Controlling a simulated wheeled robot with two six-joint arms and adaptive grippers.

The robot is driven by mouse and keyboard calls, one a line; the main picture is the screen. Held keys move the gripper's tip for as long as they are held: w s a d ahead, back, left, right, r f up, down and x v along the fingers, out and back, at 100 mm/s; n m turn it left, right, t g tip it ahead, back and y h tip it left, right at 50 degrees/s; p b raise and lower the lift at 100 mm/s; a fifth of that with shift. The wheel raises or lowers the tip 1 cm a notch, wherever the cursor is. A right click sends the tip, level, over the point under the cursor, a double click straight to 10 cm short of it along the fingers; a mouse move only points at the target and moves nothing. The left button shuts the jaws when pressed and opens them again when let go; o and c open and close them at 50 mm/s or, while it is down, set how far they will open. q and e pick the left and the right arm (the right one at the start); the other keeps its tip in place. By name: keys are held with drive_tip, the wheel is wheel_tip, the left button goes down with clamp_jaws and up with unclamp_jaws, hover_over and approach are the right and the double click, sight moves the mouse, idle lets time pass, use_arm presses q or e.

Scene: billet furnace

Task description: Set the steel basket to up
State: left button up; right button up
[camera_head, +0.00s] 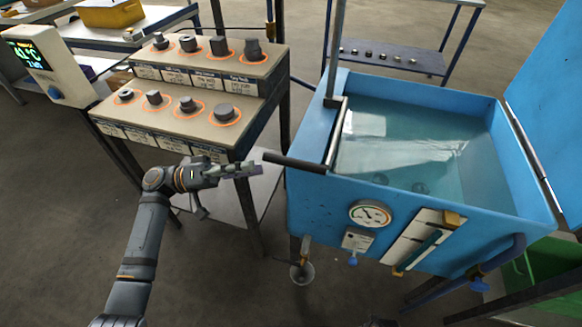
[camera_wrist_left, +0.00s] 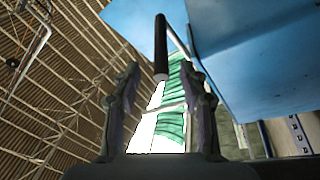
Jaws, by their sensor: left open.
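The blue quench tank (camera_head: 330,205) holds water (camera_head: 410,145). A steel lever with a black grip (camera_head: 295,162) comes out over the tank's left rim, and the grip points left. The steel basket cannot be made out clearly; pale shapes in the water may be reflections. My left gripper (camera_head: 258,170) is open and empty, just left of the grip's end and slightly below it. In the left wrist view the black grip (camera_wrist_left: 160,48) stands ahead between the two open fingers, and I see no contact. My right gripper is not in view.
A stepped bench of labelled billets (camera_head: 190,75) stands left of the tank. A temperature display (camera_head: 35,60) is at far left. A gauge (camera_head: 370,214) and valves are on the tank's front. A raised blue panel (camera_head: 550,100) stands at right.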

sight(291, 159)
use_arm(q)
drive_tip(key=p+x, duration=0.1)
drive_tip(key=x, duration=0.8)
drive_tip(key=shift+d, duration=0.15)
drive_tip(key=shift+d+r, duration=0.1)
drive_tip(key=shift+d, duration=0.4)
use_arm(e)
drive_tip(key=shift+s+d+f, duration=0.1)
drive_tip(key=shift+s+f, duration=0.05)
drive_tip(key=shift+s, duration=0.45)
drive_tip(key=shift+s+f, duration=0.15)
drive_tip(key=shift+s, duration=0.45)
use_arm(q)
clamp_jaws()
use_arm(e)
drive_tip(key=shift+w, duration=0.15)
